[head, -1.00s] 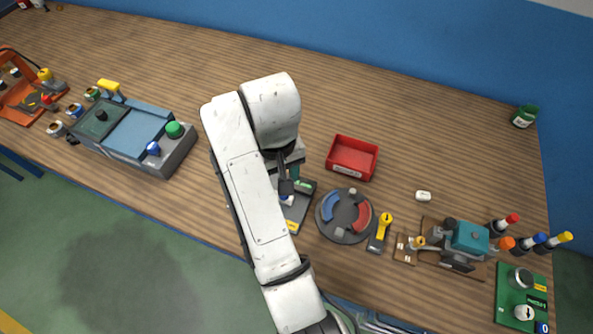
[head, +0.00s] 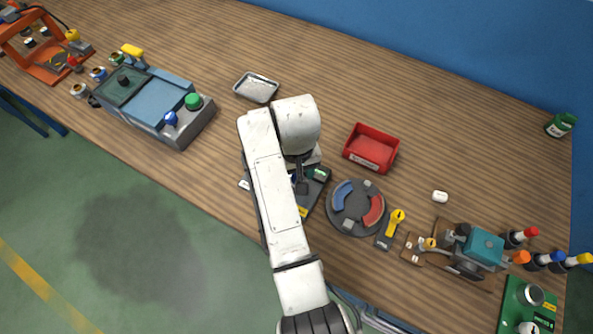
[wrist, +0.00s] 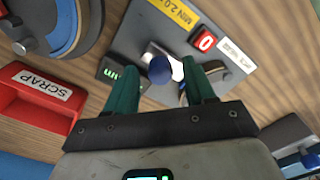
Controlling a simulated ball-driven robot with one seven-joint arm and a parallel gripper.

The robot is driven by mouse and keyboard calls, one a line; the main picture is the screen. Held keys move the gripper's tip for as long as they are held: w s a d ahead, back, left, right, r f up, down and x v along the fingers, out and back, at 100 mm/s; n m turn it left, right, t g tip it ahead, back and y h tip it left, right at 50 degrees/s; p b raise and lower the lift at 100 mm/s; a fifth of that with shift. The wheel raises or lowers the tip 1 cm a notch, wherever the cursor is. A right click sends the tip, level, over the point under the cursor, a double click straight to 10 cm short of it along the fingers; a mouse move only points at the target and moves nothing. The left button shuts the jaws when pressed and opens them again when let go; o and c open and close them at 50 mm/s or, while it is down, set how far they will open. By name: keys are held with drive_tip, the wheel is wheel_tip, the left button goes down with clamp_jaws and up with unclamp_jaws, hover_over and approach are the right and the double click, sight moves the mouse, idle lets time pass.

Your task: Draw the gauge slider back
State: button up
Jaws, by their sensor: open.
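In the head view the gauge (head: 319,183) is partly hidden by my arm, and my gripper is mostly hidden.
A red scrap bin (head: 371,148) stands behind the gauge. A round dial with blue and red sectors (head: 357,207) and a yellow-handled switch (head: 391,230) are at its right. A metal tray (head: 256,88) and a blue-grey machine (head: 155,105) lie to the left.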

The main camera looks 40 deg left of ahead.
drive_tip(key=shift+f, duration=0.15)
drive_tip(key=shift+c, duration=0.2)
clamp_jaws()
idle(0.4)
